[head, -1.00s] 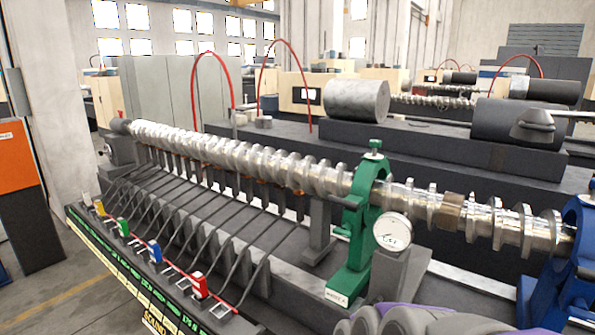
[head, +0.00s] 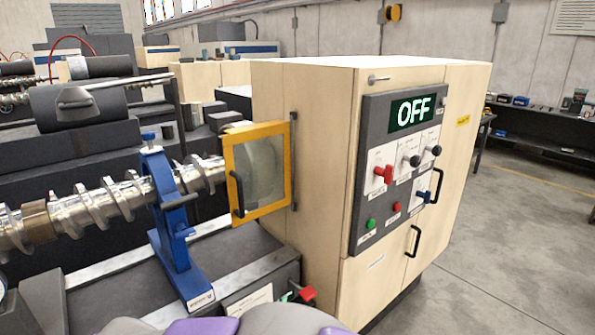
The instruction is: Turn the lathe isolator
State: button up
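The lathe's control panel (head: 398,170) is a dark plate on the front of the cream headstock cabinet, right of centre in the head view. Its display (head: 411,111) reads OFF. A red rotary handle (head: 382,174) sits on a light plate at the panel's left, with black knobs (head: 411,160) beside it. The small labels are too blurred to tell which control is the isolator. My gripper is not in view; grey and purple parts of mine show at the bottom edge.
A yellow-framed guard door (head: 258,174) stands on the cabinet's left. A shiny screw shaft (head: 92,208) runs through a blue steady rest (head: 171,225). Open floor (head: 500,235) lies right of the cabinet.

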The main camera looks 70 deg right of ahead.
aim_at(387, 173)
jog(key=z, duration=0.45)
jog(key=j+z, duration=0.1)
jog(key=z, duration=1.25)
jog(key=k+z, duration=0.1)
jog(key=z, duration=1.25)
jog(key=k+l+u, duration=0.2)
jog(key=l, duration=0.15)
jog(key=i, duration=0.05)
